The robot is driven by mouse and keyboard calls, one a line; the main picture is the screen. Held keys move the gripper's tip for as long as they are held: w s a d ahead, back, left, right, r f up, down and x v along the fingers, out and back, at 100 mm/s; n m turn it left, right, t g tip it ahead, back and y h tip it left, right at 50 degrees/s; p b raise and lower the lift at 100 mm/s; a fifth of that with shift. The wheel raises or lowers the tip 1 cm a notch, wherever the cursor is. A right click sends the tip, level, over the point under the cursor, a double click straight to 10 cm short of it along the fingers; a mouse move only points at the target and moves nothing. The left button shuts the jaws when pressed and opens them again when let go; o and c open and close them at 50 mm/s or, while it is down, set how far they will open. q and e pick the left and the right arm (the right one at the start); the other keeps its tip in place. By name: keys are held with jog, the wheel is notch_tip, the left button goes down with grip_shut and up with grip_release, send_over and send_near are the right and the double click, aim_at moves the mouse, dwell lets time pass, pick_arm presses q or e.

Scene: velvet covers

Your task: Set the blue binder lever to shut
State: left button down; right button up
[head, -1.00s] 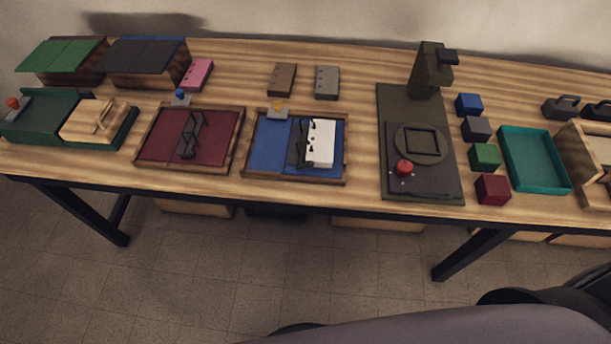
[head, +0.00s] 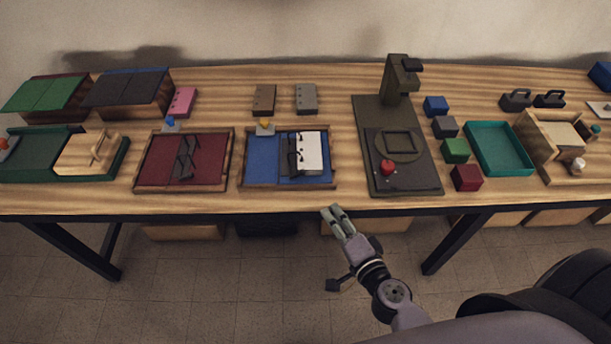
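The blue binder (head: 265,156) lies open in a wooden tray (head: 337,162) at the middle of the table. White punched paper (head: 312,152) sits on its right half, beside a dark ring mechanism (head: 292,160). A yellow-orange knob (head: 265,127) stands at the tray's back edge; I cannot tell its exact lever setting. My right gripper (head: 332,211) is in front of the table edge, below and right of the binder, touching nothing I can see. Its fingers look close together, but the gap is unclear. My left gripper is not in view.
A red binder (head: 157,160) with a blue knob (head: 170,124) lies to the left. A dark press-like stand (head: 370,110) with a red knob (head: 387,166) stands to the right. Several coloured blocks and a teal tray (head: 503,171) are farther right. Table between binder and stand is clear.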

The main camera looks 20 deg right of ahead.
aim_at(304, 174)
jog(key=x, duration=1.7)
jog(key=shift+a+p, duration=0.1)
jog(key=shift+p, duration=0.25)
jog(key=shift+c, duration=0.2)
grip_shut()
